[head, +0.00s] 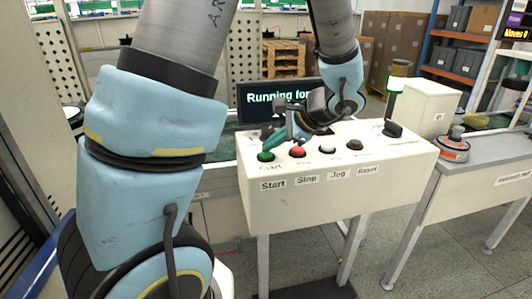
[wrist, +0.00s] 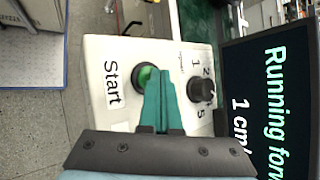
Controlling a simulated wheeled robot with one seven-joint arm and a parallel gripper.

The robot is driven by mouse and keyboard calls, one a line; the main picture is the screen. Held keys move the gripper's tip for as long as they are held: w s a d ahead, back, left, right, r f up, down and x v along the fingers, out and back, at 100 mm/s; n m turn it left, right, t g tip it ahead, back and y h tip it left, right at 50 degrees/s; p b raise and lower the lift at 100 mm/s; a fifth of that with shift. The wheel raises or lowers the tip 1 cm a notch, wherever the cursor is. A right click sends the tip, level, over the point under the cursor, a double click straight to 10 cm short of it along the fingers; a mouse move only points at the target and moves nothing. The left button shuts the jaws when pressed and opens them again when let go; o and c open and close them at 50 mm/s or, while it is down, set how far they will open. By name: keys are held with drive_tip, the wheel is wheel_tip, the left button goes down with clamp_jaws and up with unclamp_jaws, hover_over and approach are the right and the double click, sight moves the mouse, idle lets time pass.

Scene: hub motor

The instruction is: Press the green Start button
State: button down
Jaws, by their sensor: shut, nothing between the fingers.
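The green Start button (head: 265,156) is at the left end of the white control box (head: 340,185), above the label "Start". A screen (head: 280,98) behind the box reads "Running for…", cut off; the wrist view also shows "1 cm/".
A red button (head: 297,152) stands just right of the green one, then a white button (head: 327,144) and a dark one (head: 355,145). A black numbered knob (wrist: 201,91) is near the fingers. An orange-and-grey device (head: 454,150) sits on the right table.

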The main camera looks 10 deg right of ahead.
sight(271, 154)
idle(0.5)
drive_tip(key=shift+r+p, duration=0.7)
drive_tip(key=shift+r, duration=0.15)
wheel_tip(271, 154, up, 5)
drive_tip(key=p, duration=0.4)
idle(0.3)
drive_tip(key=s+a+f+n+g+h, duration=0.2)
drive_tip(key=s+a+n+h, duration=0.1)
drive_tip(key=a+n, duration=0.4)
drive_tip(key=s+a+f+n+g+h, duration=0.1)
drive_tip(key=s+a+n+g+h, duration=0.1)
drive_tip(key=s+a+n+h, duration=0.2)
drive_tip(key=a+n, duration=0.3)
drive_tip(key=n, duration=0.2)
drive_tip(key=shift+f, duration=0.35)
